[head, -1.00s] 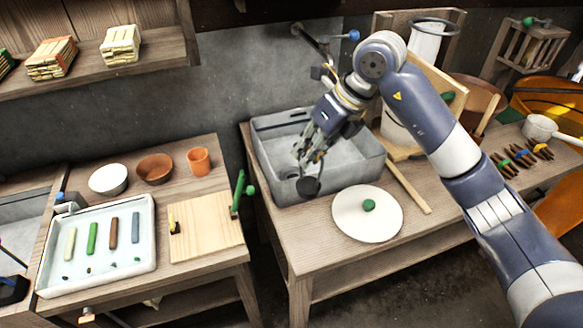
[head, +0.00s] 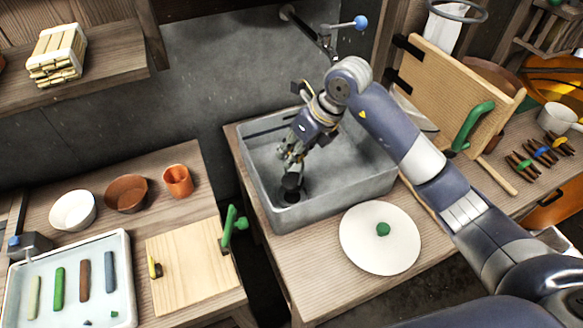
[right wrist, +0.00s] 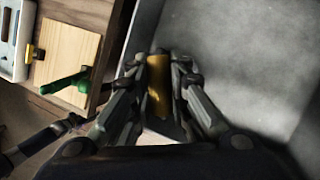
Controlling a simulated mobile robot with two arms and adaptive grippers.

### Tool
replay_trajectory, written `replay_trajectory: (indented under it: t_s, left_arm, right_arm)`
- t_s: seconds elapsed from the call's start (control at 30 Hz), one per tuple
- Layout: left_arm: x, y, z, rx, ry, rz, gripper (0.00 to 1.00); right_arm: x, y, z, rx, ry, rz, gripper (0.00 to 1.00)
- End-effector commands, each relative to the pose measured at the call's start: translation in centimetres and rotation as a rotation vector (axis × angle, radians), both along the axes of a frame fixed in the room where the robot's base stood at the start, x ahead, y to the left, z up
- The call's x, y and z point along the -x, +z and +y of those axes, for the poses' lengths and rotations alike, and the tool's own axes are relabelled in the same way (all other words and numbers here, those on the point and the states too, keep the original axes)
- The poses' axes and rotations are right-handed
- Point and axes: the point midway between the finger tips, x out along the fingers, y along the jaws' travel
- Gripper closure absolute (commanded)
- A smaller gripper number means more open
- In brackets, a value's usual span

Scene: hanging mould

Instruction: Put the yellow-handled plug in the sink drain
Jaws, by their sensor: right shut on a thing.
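The grey sink (head: 382,183) stands on the wooden table. My right gripper (head: 291,170) reaches down into it, near the front left corner. The gripper is shut on the plug (head: 291,190), whose dark round body shows below the fingers. In the right wrist view the plug's yellow handle (right wrist: 158,85) is between the fingers of the right gripper (right wrist: 160,80). The drain is not visible, and I cannot tell whether the plug touches the sink floor. My left gripper is not in view in the head view.
The sink walls stand close around the gripper. A white round lid (head: 365,250) with a green knob lies in front. A tap (head: 325,38) is behind. A wooden board with a green handle (head: 472,125) stands at right. A cutting board (head: 195,275) and bowls are on the left table.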

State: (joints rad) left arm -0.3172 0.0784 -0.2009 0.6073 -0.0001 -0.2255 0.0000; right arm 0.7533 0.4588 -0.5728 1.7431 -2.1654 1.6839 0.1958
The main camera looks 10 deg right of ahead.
Motion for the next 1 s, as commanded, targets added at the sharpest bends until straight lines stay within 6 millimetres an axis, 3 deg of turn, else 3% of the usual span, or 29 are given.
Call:
replay_trajectory:
  t_s: [0.17,0.47,0.9,0.93,1.0]
  left_arm:
    - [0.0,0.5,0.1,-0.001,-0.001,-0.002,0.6]
    - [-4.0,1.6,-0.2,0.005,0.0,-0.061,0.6]
    - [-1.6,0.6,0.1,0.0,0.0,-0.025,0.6]
    - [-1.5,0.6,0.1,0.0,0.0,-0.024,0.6]
    - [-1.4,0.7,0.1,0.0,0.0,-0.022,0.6]
  right_arm:
    - [0.0,-1.5,0.0,-0.002,-0.001,0.0,1.0]
    - [0.0,-5.0,0.0,0.0,0.0,0.0,1.0]
    - [-0.1,-5.8,0.0,0.0,0.0,-0.002,1.0]
    - [-0.1,-5.8,0.0,0.0,0.0,-0.002,0.81]
    - [-0.1,-5.7,0.0,0.0,0.0,-0.002,0.65]
